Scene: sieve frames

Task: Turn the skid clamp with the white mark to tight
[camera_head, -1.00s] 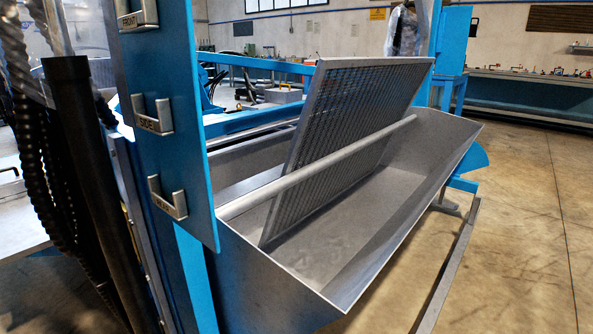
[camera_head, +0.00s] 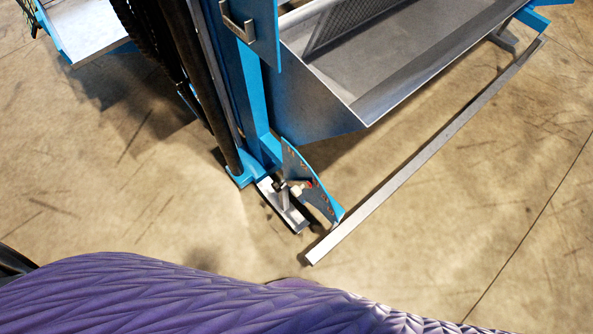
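A small clamp (camera_head: 284,196) stands on a grey skid foot (camera_head: 289,214) at the base of the blue post. A pale, whitish piece (camera_head: 296,191) shows at the clamp, with a small red spot beside it. I cannot tell whether the pale piece is the white mark, nor how far the clamp is turned. A blue curved plate (camera_head: 310,182) with small marks along it stands just right of the clamp. Neither of my grippers is in view.
A long grey rail (camera_head: 425,155) runs low from beside the clamp to the upper right. The metal trough (camera_head: 335,98) overhangs behind it. Black hoses and a dark column (camera_head: 208,85) rise at the post's left. The concrete floor (camera_head: 130,200) in front is mostly clear.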

